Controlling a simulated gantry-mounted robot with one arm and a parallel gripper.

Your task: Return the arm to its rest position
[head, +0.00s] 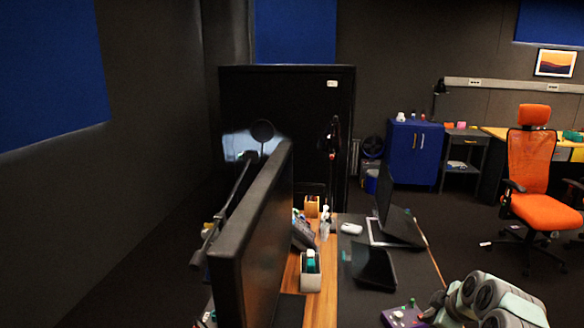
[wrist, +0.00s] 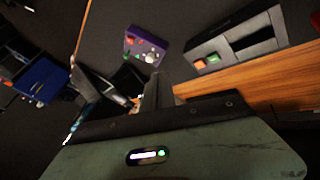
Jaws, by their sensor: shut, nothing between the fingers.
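My arm reaches in from the lower right of the head view, its end near the purple trackball panel (head: 403,315) on the desk. My gripper (wrist: 158,85) is shut and empty in the wrist view, its narrow fingers seen past the wide wrist body. The purple panel (wrist: 140,42) also shows there, just above the fingertips, with a pale ball and a green and a red control. The fingers look apart from the panel, though the gap is hard to judge.
A large monitor (head: 250,235) stands at the desk's left. An open laptop (head: 395,220), a dark tablet-like object (head: 373,266) and a white mouse (head: 351,228) lie beyond the panel. A grey box with buttons (wrist: 235,42) stands beside the panel. An orange chair (head: 535,185) is farther right.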

